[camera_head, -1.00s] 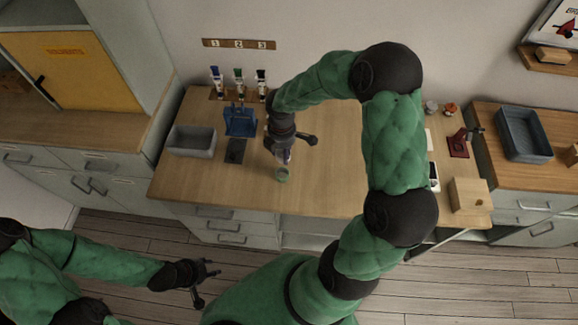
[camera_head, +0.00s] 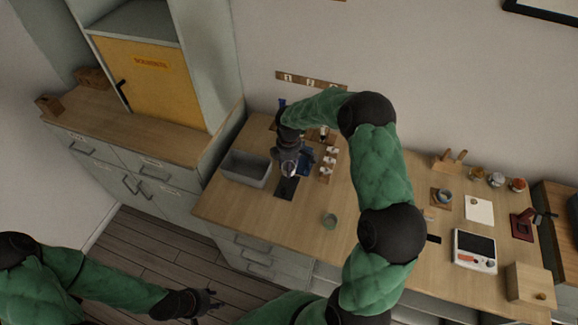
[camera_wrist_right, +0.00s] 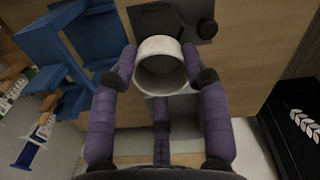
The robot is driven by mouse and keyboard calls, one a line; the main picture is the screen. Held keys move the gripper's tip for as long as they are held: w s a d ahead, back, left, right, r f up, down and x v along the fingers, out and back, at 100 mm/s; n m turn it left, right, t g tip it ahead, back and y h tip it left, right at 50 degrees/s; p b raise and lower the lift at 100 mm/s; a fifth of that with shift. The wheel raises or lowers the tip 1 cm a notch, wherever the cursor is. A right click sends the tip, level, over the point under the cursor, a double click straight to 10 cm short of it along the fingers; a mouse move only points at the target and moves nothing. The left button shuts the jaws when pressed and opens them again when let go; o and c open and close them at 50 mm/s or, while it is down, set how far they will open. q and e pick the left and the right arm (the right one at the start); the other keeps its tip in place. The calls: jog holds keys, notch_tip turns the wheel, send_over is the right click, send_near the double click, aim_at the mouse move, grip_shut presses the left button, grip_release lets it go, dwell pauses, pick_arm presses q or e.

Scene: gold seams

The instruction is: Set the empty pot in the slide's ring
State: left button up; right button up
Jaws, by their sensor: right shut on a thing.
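A whitish, empty-looking pot (camera_wrist_right: 160,62) is held between the purple fingers of my right gripper (camera_wrist_right: 163,75), its open mouth facing the wrist camera. In the head view my right gripper (camera_head: 289,168) is over the left part of the table, just beside the blue stand (camera_head: 306,165) and behind the dark plate (camera_head: 286,188). The blue stand (camera_wrist_right: 65,45) shows at left in the wrist view, and the dark plate (camera_wrist_right: 172,18) lies beyond the pot. I cannot make out the ring clearly. My left gripper (camera_head: 213,300) is open and empty, low and clear of the table.
A grey bin (camera_head: 246,168) stands left of the right gripper. Small white-topped items (camera_head: 328,162) stand right of the stand. A scale (camera_head: 474,251) and a wooden block (camera_head: 530,284) are far right.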

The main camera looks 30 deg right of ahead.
jog(key=shift+f+b, duration=1.35)
jog(key=shift+f, duration=0.75)
jog(key=shift+r, duration=0.1)
jog(key=shift+f+b, duration=0.55)
jog(key=shift+f, duration=0.85)
dwell(1.5)
jog(key=o, duration=0.8)
jog(key=shift+o, duration=0.2)
